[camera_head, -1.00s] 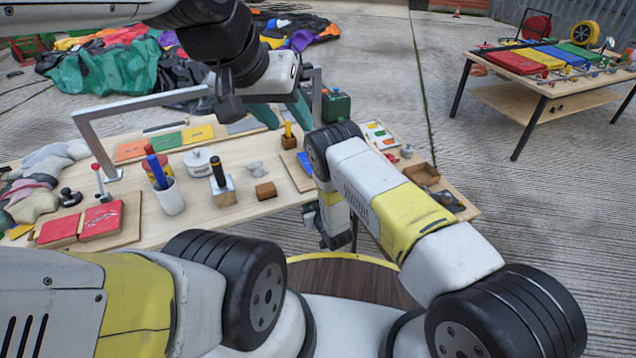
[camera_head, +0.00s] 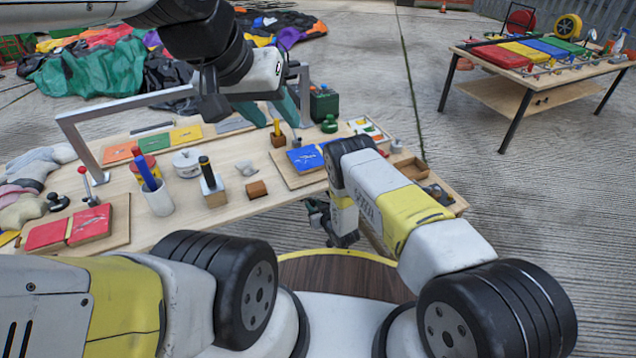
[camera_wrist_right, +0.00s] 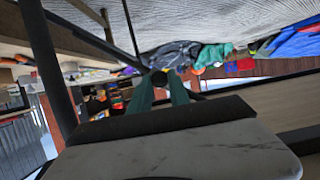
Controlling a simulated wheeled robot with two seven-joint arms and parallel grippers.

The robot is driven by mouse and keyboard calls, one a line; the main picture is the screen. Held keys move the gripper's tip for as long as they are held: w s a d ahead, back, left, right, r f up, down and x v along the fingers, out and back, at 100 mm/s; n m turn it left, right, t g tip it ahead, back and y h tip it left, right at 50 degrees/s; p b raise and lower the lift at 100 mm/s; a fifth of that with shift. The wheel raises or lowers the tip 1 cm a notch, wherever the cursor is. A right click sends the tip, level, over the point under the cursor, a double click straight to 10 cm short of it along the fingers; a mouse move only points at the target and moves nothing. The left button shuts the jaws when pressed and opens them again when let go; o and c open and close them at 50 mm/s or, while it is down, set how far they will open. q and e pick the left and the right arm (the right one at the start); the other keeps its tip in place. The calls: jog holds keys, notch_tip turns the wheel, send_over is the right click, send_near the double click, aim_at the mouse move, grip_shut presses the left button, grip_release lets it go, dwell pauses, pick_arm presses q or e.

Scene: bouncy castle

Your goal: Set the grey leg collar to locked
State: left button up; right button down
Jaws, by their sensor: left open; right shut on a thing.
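My right gripper (camera_head: 316,212) is low at the near edge of the wooden workbench (camera_head: 225,215), mostly behind its own wrist in the head view. In the right wrist view its two green fingers (camera_wrist_right: 160,88) close on a small dark round part (camera_wrist_right: 159,78) with a bit of yellow. I cannot tell for sure whether this is the grey leg collar or which setting it shows. Dark table legs (camera_wrist_right: 45,65) stand close by in that view. My left gripper (camera_head: 268,108) is open and empty, its green fingers above the back of the bench.
The bench holds a white cup with pens (camera_head: 158,200), a red board (camera_head: 88,225), a blue panel (camera_head: 304,160) and a grey metal frame (camera_head: 75,140). A second table (camera_head: 545,78) stands at the back right. Concrete floor right of the bench is clear.

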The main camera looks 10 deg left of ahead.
jog(key=c, duration=1.2)
grip_release()
jog(key=shift+w+d+f, duration=0.1)
jog(key=shift+d, duration=0.05)
jog(key=shift+c, duration=0.2)
jog(key=v, duration=0.7)
jog(key=shift+s+d, duration=0.2)
jog(key=shift+s, duration=0.1)
